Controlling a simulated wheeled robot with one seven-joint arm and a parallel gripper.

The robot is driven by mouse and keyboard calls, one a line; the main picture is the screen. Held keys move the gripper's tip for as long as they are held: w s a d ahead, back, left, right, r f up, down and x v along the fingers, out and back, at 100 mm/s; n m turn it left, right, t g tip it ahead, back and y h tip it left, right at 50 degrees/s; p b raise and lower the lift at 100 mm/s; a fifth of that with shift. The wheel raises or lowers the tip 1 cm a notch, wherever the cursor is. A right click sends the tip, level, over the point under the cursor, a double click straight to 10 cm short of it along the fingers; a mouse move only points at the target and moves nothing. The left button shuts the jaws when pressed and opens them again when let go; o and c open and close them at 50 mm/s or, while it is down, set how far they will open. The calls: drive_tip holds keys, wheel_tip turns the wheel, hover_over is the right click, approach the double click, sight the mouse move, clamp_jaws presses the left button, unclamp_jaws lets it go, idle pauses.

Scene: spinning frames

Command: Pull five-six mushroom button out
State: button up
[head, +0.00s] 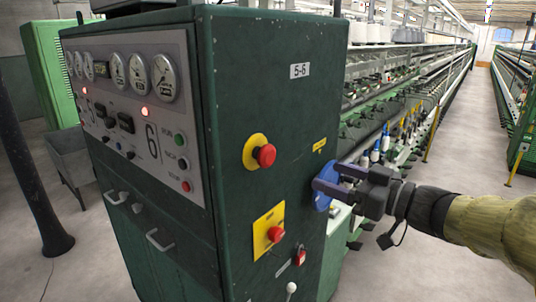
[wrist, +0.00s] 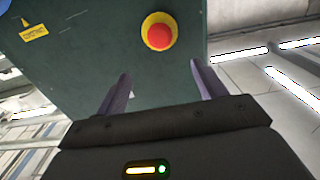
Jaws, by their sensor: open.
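The 5-6 cabinet (head: 245,90) is dark green and carries a 5-6 label (head: 300,70) on its side face. The upper red mushroom button (head: 264,156) sits on a round yellow collar below that label. In the wrist view a red mushroom button on a round yellow collar (wrist: 158,36) shows beyond the fingertips, apart from them. A second red mushroom button (head: 275,234) sits lower on a square yellow plate. My gripper (head: 328,178) is to the right of the upper button, in front of a blue disc (head: 322,190). Its fingers (wrist: 160,88) are apart with nothing between them.
A small yellow label (head: 319,145) is on the side face; it also shows in the wrist view (wrist: 34,32). A red switch (head: 299,257) is lower down. Gauges (head: 163,78) and handles are on the front. Spinning frames line a clear aisle (head: 475,130) at right.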

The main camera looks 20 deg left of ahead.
sight(271, 154)
drive_tip(key=shift+w, duration=0.1)
drive_tip(key=p+x, duration=0.5)
drive_tip(key=x, duration=1.1)
drive_tip(key=shift+a+r, duration=0.1)
drive_tip(key=shift+a, duration=0.15)
drive_tip(key=shift+w+a, duration=0.15)
drive_tip(key=shift+a, duration=0.3)
